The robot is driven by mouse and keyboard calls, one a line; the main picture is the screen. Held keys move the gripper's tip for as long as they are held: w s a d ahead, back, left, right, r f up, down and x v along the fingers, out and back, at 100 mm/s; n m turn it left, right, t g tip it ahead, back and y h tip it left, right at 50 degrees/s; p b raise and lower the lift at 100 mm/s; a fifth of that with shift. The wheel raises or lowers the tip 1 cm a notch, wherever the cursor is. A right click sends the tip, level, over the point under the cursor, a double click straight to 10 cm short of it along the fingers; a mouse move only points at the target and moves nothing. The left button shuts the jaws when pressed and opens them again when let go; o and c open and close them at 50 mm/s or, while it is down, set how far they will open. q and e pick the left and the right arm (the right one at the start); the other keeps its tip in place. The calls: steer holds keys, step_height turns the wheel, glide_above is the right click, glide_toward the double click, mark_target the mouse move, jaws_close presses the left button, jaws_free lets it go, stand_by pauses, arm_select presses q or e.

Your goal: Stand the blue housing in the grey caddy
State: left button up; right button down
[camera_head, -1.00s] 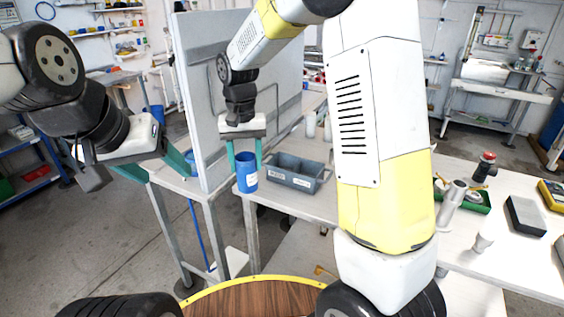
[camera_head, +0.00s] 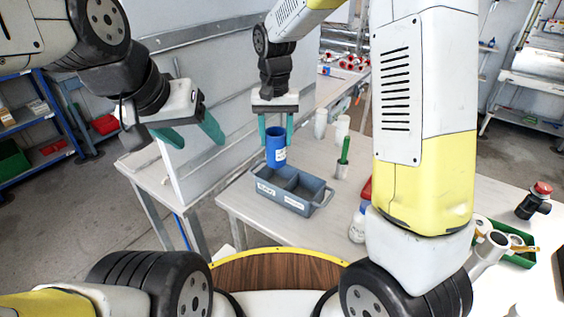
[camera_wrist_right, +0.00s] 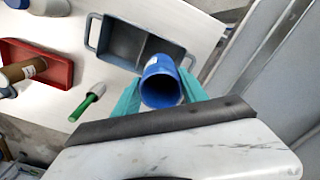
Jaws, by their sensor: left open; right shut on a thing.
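The blue housing (camera_head: 276,155) is an upright cylinder with a white label. My right gripper (camera_head: 276,140) is shut on it, one teal finger on each side. In the head view its lower end overlaps the back rim of the grey caddy (camera_head: 319,203), by the left compartment; whether it is clear of the rim is hard to tell. In the right wrist view I look into the open top of the housing (camera_wrist_right: 161,88), with the caddy (camera_wrist_right: 92,32) just beyond it. Both visible compartments look empty. My left gripper (camera_head: 198,140) is open and empty, left of the caddy.
A green-bodied item (camera_head: 344,150) and white bottles stand right of the caddy on the white table (camera_head: 250,212). A red tray (camera_wrist_right: 60,72) holds a brown cylinder. A pale upright panel (camera_head: 215,95) stands behind and left. A green tray (camera_head: 522,258) is far right.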

mark_target(276, 164)
step_height(276, 164, down, 9)
steer(key=shift+f, duration=0.2)
stand_by(0.3)
steer(key=shift+f, duration=0.1)
steer(key=c, duration=0.6)
jaws_free()
steer(key=shift+c, duration=0.2)
